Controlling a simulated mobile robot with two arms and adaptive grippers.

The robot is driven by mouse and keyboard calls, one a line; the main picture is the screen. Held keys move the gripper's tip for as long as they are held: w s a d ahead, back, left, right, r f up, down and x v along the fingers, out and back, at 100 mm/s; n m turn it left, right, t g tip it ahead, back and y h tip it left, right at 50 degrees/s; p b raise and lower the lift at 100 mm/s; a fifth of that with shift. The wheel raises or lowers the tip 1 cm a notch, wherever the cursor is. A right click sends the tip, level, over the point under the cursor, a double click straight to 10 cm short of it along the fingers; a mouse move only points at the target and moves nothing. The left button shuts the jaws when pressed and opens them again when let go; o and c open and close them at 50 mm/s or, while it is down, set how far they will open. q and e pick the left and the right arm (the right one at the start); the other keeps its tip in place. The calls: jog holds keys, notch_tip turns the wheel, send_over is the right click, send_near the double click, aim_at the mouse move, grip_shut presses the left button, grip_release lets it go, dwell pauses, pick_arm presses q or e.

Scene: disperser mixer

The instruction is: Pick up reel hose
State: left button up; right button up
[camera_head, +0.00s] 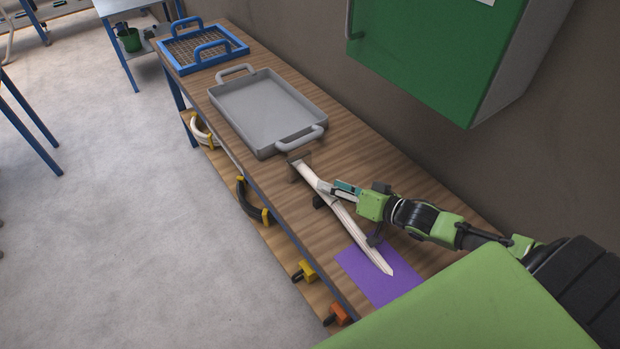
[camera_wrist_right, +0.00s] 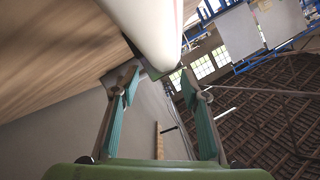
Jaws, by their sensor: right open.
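In the right wrist view the white piece (camera_wrist_right: 150,30) is just beyond the open fingertips (camera_wrist_right: 160,80), and contact cannot be judged. My left gripper is not in view.
A grey tray (camera_head: 262,112) and a blue-framed mesh tray (camera_head: 203,48) stand farther along the bench. A purple sheet (camera_head: 362,277) lies at the near end. A green cabinet (camera_head: 430,55) hangs above. Coiled hoses, white (camera_head: 200,132) and black (camera_head: 246,203), rest on the lower shelf.

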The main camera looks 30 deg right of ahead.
aim_at(315, 176)
jog(key=shift+w+a+f, duration=0.1)
jog(key=shift+w+a, duration=0.05)
jog(key=shift+w, duration=0.35)
jog(key=shift+w+a+f, duration=0.1)
jog(key=shift+w+a, duration=0.2)
jog(key=shift+w, duration=0.15)
jog(key=x, duration=0.5)
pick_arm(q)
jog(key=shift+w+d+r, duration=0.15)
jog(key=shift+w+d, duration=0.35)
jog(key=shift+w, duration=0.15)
pick_arm(e)
jog(key=shift+f, duration=0.1)
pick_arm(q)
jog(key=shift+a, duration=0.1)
pick_arm(e)
grip_shut()
